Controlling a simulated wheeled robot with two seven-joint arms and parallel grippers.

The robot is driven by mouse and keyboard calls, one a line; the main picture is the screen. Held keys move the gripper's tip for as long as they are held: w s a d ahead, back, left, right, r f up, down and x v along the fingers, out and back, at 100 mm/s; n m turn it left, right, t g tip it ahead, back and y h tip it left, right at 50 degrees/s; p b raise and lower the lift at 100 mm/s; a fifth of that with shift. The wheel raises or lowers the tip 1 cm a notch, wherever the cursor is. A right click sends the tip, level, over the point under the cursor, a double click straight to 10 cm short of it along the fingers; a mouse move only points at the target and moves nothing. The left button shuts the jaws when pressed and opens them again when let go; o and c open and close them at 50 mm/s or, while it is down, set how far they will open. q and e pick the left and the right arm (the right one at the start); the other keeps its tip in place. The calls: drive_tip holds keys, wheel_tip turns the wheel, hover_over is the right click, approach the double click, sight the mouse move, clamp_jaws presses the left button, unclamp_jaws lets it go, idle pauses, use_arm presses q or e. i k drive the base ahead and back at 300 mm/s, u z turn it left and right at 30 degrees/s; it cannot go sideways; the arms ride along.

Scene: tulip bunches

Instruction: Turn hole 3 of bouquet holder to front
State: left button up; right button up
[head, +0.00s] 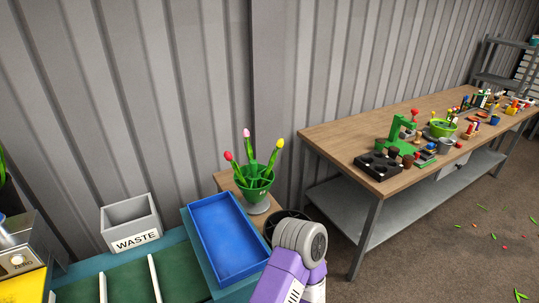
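The bouquet holder (257,190) is a green bowl-shaped piece on a grey round base (258,208), on a small wooden surface by the wall. It holds a red tulip (231,165) leaning left, a pink tulip (248,147) in the middle and a yellow tulip (275,155) leaning right. A small pale marking shows on its front, too small to read surely. The hole numbers cannot be told. A purple and grey link of my arm is at the bottom, below and right of the holder. Neither gripper's fingers are in view.
A blue tray (228,238) lies in front of the holder. A grey WASTE bin (131,222) stands left of it. A dark round bin (289,222) is right of the holder, partly behind my arm. A long wooden workbench (340,135) with tools stands at right.

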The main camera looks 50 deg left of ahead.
sight(254, 173)
drive_tip(key=i, duration=2.95)
drive_tip(key=u, duration=4.45)
